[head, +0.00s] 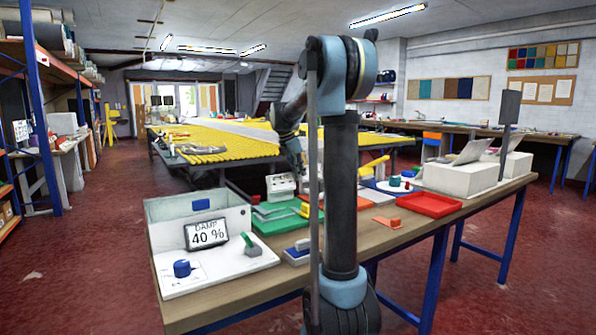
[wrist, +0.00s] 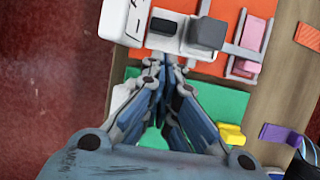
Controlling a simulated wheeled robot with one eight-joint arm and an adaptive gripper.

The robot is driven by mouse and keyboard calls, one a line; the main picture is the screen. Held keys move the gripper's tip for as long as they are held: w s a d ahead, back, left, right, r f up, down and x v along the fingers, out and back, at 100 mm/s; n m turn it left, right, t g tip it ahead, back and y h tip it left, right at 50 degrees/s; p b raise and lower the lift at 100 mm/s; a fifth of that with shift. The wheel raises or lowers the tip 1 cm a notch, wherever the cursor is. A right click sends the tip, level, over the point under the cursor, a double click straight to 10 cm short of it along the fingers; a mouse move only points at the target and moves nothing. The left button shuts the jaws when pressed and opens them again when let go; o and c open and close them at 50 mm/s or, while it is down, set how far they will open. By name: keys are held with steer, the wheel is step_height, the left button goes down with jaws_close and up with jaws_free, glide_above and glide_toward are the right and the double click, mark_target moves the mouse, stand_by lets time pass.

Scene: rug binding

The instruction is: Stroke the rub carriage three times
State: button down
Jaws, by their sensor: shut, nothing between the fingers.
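In the wrist view a white block with a dark grey top (wrist: 207,33), which looks like the rub carriage, sits over an orange-red base (wrist: 205,66). It adjoins a white housing (wrist: 123,20). My gripper (wrist: 168,64) is shut and empty, its fingertips just below the white block in the picture. I cannot tell whether they touch it. In the head view a white device with a small display (head: 281,186) stands on the bench behind the green mat. My arm hides part of that area, and my fingertips cannot be made out there.
Around it are a pink block (wrist: 246,67), a yellow block (wrist: 230,134) on the green mat (wrist: 218,104), and a purple piece (wrist: 281,134). A white damp-meter box (head: 170,216) stands front left. A red tray (head: 430,204) lies on the right.

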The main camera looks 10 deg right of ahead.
mark_target(307, 191)
steer(key=shift+x, duration=2.8)
